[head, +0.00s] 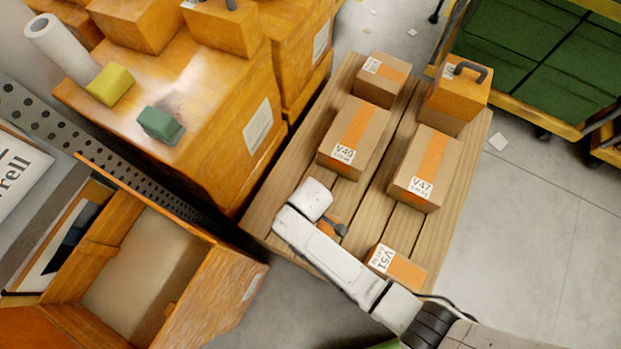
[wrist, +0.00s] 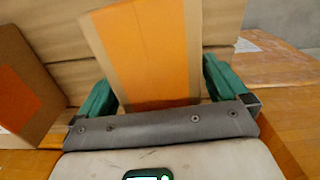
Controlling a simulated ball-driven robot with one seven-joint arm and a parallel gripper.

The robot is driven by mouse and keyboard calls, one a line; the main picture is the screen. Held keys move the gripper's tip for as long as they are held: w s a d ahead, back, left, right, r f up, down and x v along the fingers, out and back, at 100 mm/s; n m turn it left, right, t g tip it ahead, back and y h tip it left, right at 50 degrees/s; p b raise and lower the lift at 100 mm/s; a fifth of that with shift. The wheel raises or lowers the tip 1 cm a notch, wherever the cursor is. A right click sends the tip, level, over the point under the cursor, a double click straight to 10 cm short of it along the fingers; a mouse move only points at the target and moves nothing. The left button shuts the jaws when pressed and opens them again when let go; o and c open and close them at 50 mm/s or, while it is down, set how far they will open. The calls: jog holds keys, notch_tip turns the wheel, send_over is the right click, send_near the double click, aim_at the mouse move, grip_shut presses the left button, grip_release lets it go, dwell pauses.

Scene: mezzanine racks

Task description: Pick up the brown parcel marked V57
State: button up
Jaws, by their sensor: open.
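My gripper (head: 335,228) is over the near left part of the pallet. In the wrist view its two green fingers (wrist: 160,88) are open, one on each side of a brown parcel (wrist: 112,50) with a wide orange tape strip. I cannot tell whether they touch it. No label shows on that parcel, and my arm hides most of that spot in the head view. Other brown parcels are marked V49 (head: 361,130) and V47 (head: 407,182). The near right one (head: 404,271) seems to read V51. The label on the back parcel (head: 368,88) is too small to read.
The parcels stand on a wooden pallet (head: 268,205). An orange box with a dark handle (head: 459,95) sits at its back right. Orange cabinets (head: 215,120) flank it on the left, with an open crate (head: 212,290) in front.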

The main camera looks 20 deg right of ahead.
jog(key=shift+f, duration=0.1)
jog(key=c, duration=1.2)
jog(key=shift+c, duration=0.2)
